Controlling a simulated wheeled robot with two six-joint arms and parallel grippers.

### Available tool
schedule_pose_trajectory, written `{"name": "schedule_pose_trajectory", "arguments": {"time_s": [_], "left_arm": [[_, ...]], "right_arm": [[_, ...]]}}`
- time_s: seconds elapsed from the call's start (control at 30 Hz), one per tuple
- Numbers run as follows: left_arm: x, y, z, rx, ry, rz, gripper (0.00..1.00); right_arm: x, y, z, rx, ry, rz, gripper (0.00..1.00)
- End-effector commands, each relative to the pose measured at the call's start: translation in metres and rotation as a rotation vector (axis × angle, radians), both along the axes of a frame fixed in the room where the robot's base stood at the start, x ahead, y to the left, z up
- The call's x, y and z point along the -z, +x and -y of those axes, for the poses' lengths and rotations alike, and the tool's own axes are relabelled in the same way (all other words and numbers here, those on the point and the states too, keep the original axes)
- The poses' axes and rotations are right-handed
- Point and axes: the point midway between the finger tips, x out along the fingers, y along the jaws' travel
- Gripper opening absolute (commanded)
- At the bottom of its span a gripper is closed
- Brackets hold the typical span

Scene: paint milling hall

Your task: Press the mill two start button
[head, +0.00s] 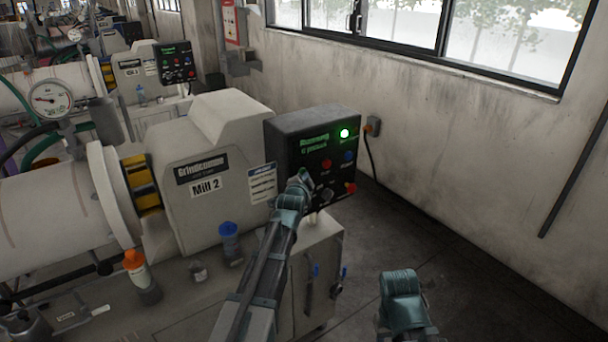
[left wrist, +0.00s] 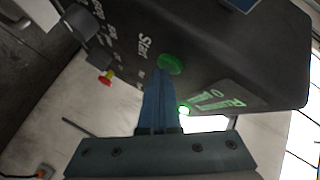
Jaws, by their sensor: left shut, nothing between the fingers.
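The mill two control box (head: 290,140) is dark and stands at the right end of the mill marked "Mill 2" (head: 205,187). Its display (head: 315,143) shows green text, seemingly "Running", and a green lamp (head: 344,133) is lit. In the left wrist view the green start button (left wrist: 172,64) is beside the word "Start". My left gripper (left wrist: 160,72) is shut and empty, its tips at the button's edge; I cannot tell whether they touch. In the head view my left gripper (head: 304,176) covers the panel's lower left, hiding the start button.
The panel also has a red button (head: 326,164), a blue button (head: 348,157) and a red-yellow stop button (head: 350,188) close by. A second mill's control box (head: 175,62) stands farther back. Bottles and a cup are on the bench. The floor (head: 460,270) at right is clear.

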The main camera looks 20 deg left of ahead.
Motion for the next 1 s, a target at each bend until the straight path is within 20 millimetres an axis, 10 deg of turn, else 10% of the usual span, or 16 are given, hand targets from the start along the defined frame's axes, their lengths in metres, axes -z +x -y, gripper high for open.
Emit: {"name": "schedule_pose_trajectory", "arguments": {"time_s": [1.0], "left_arm": [[0.000, -0.010, 0.013, 0.000, 0.000, 0.000, 0.00]], "right_arm": [[0.000, 0.000, 0.000, 0.000, 0.000, 0.000, 0.50]]}}
